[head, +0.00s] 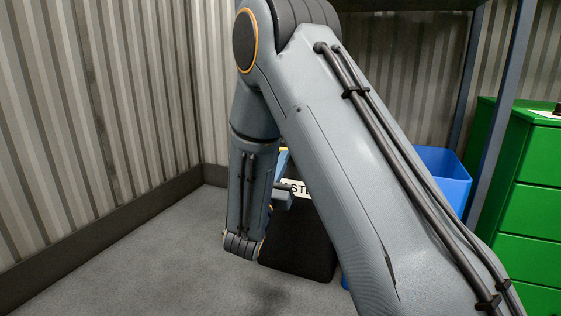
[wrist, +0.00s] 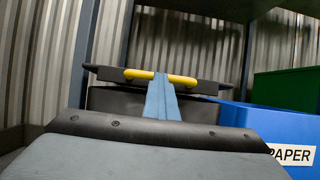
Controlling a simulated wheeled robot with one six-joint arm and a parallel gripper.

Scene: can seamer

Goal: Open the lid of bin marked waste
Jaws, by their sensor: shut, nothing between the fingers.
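The black waste bin (head: 300,240) stands on the floor behind my arm in the head view. The bin's dark body (wrist: 105,99) shows below the lid. My gripper (wrist: 161,78) is shut and empty. Its blue fingertips overlap the middle of the yellow handle in the picture; I cannot tell whether they touch it.
A blue bin (head: 447,168) stands right of the black bin, marked "PAPER" in the wrist view (wrist: 291,155). A green drawer cabinet (head: 530,200) is at the far right. Corrugated walls (head: 100,90) close off the left and back. The floor (head: 150,260) at left is clear.

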